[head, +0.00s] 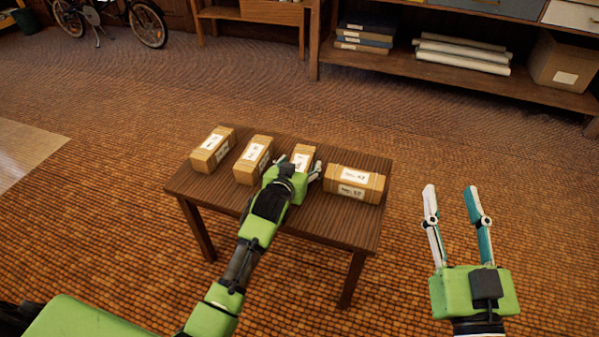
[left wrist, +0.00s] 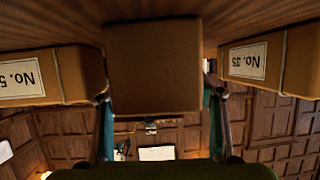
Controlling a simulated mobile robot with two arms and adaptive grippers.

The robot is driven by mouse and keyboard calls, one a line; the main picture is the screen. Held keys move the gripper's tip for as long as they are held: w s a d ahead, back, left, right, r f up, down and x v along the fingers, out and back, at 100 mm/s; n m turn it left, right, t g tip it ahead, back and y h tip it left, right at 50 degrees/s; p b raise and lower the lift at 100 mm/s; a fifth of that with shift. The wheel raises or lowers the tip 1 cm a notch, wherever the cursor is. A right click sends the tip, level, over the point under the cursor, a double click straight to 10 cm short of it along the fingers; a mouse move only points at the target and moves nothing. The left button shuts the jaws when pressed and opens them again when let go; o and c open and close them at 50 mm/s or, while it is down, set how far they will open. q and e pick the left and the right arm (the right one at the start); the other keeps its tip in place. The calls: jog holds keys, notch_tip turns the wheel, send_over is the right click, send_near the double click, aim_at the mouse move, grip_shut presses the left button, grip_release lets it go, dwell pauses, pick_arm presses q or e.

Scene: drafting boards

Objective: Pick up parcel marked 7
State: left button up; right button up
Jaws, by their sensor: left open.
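Several brown parcels with white labels sit on a small dark table (head: 330,222). My left gripper (head: 299,162) is open at the third parcel from the left (head: 303,152), one finger on either side of it. In the left wrist view this parcel (left wrist: 153,66) shows a plain face between the open fingers, with no number visible. Its label in the head view is too small to read. I cannot make out which parcel is marked 7. My right gripper (head: 450,190) is open and empty, right of the table.
Parcels flank the middle one: one labelled No. 35 (left wrist: 265,62) and one whose cut-off label starts No. 5 (left wrist: 50,76). Another parcel (head: 212,150) stands at the table's left end. A shelf (head: 455,76) with paper rolls and a box is behind. Floor around the table is clear.

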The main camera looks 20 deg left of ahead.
pick_arm(q)
jog(key=c, duration=1.6)
jog(key=shift+o, duration=0.2)
jog(key=shift+w, duration=0.1)
jog(key=shift+r, duration=0.1)
